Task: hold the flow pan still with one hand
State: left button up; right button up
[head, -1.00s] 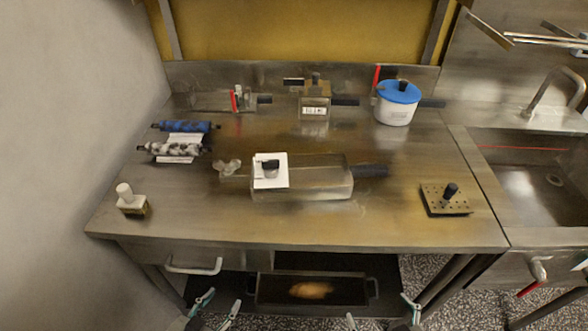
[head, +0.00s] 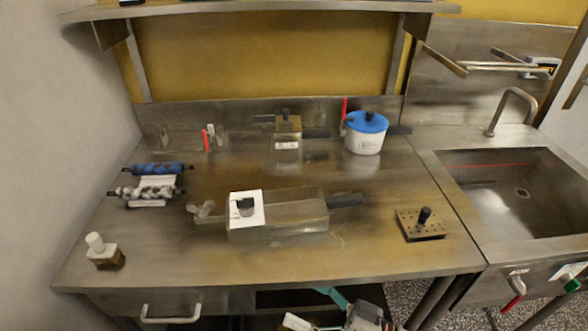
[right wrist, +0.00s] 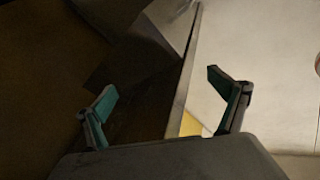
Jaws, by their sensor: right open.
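The flow pan appears to be the rectangular metal pan (head: 300,211) in the middle of the steel table, with a dark handle (head: 346,201) on its right side. A white card (head: 237,214) with a small dark knob-like thing overlaps its left part. My right gripper (head: 312,308) is low at the front edge of the table, well short of the pan and apart from it. It also shows in the right wrist view (right wrist: 160,86), fingers spread with nothing between them. The pan cannot be made out in that view. My left gripper is out of view.
A blue-lidded white pot (head: 364,139) and a metal box (head: 287,132) stand behind. A perforated block (head: 421,224) is at right, two rollers (head: 150,180) at left, and a white-capped bottle (head: 104,252) at front left. The table in front of the pan is clear.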

jog(key=s+a+f+n+g, duration=0.2)
jog(key=s+a+n+g, duration=0.6)
jog(key=n, duration=0.6)
jog(key=s+a+f+n+g, duration=0.1)
jog(key=s+a+n+g, duration=0.3)
jog(key=s+n, duration=0.75)
jog(key=w+a+r+n+g, duration=0.2)
jog(key=w+a+r+n, duration=0.3)
jog(key=r, duration=0.8)
jog(key=w+a+r+n+g, duration=0.1)
jog(key=w+a+r+n, duration=0.2)
jog(key=w+r+n, duration=0.7)
jog(key=a+r+n+g, duration=0.2)
jog(key=a+r+n, duration=0.2)
jog(key=r, duration=1.2)
jog(key=n+t+h, duration=0.4)
jog(key=t+h, duration=0.4)
jog(key=h, duration=0.4)
send_near(269, 220)
jog(key=x, duration=0.6)
jog(key=shift+w, duration=0.1)
